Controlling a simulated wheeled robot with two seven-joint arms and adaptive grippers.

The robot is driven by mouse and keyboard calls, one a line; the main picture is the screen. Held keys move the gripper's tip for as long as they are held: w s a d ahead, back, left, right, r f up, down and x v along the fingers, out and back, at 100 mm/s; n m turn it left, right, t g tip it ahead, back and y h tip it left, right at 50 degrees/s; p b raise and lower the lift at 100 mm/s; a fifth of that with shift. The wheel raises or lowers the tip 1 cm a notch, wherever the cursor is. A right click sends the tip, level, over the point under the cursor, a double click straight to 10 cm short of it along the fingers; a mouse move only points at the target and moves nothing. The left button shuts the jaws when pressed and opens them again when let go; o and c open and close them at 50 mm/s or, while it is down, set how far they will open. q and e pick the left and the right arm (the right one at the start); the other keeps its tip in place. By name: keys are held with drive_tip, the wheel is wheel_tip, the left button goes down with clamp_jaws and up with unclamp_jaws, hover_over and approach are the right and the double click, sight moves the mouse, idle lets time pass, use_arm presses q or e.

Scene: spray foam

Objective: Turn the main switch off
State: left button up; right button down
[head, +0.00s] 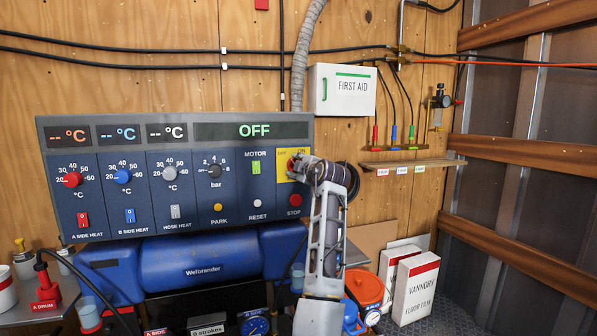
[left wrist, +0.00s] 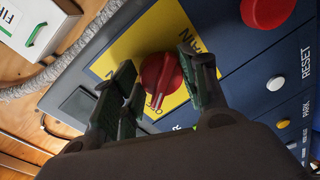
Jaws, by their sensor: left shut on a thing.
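The main switch is a red rotary knob (head: 292,163) on a yellow plate (head: 283,176) at the right end of the control panel, with OFF and ON lettering along the plate's top. In the left wrist view the red knob (left wrist: 160,76) sits between the fingers, and its pale pointer mark faces the wrist. My left gripper (head: 303,166) is shut on the knob and hides part of the plate. Its fingers (left wrist: 162,88) flank the knob in the left wrist view. The panel display (head: 254,131) reads OFF in green. My right gripper is out of view.
The red STOP button (head: 295,200) and white RESET button (head: 257,201) are close below the switch. The green MOTOR switch (head: 256,168) is just left. A first aid box (head: 342,90) hangs above right, and a small shelf (head: 412,163) is at right.

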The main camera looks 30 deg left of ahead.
use_arm(q)
drive_tip(key=shift+o, duration=0.3)
drive_tip(key=n, duration=0.3)
drive_tip(key=shift+r+b, duration=0.1)
drive_tip(key=shift+b, duration=0.3)
drive_tip(key=shift+o, duration=0.4)
drive_tip(key=shift+n+t+h, duration=0.3)
drive_tip(key=shift+n+t, duration=0.1)
drive_tip(key=shift+n, duration=1.1)
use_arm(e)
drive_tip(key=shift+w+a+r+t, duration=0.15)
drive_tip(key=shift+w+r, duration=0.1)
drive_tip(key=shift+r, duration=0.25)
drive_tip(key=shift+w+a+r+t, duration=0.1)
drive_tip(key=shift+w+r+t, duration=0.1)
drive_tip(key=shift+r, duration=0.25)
